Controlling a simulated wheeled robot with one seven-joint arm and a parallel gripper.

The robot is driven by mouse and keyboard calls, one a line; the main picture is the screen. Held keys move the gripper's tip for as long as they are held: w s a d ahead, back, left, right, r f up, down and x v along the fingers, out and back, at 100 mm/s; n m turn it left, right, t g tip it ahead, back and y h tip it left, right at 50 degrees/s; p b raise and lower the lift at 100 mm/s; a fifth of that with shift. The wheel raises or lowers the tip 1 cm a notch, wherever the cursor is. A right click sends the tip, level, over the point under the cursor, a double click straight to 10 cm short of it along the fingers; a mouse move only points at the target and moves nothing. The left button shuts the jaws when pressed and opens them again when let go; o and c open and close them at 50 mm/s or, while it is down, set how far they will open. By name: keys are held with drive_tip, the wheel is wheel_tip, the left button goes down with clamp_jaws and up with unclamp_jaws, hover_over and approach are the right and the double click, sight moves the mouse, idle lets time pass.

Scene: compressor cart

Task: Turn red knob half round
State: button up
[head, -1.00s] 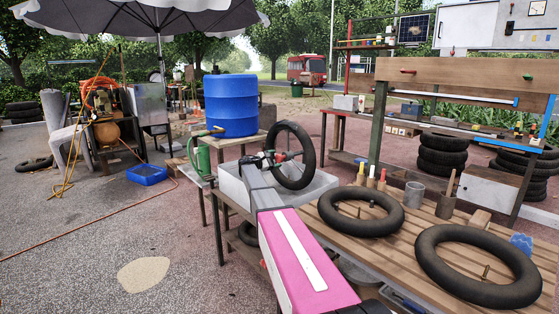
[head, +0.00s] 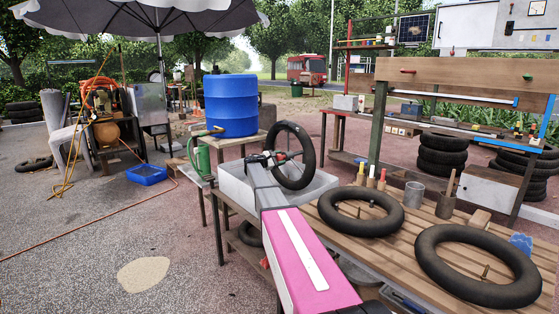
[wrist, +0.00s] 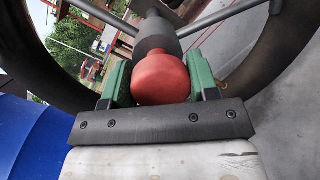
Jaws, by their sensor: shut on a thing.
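The red knob (wrist: 160,78) is a round ball-like grip on a dark stem, seen close in the wrist view. My gripper (wrist: 161,70) has its two green fingers on either side of the knob, closed against it. In the head view my gripper (head: 273,158) reaches to the upright black wheel (head: 305,153), in front of its hub. The knob is small there and mostly hidden by my gripper. Thin grey spokes run from the stem to the wheel rim in the wrist view.
The wheel stands in a pale grey tub (head: 235,183). A blue barrel (head: 230,104) stands behind it on a small table. A slatted wooden bench (head: 400,262) to the right holds two black tyres (head: 478,265), a metal mug (head: 414,195) and several handled tools.

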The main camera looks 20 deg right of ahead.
drive_tip(key=o, duration=0.9)
drive_tip(key=v, duration=1)
drive_tip(key=shift+a, duration=0.35)
drive_tip(key=shift+s+a, duration=0.1)
drive_tip(key=shift+s, duration=0.05)
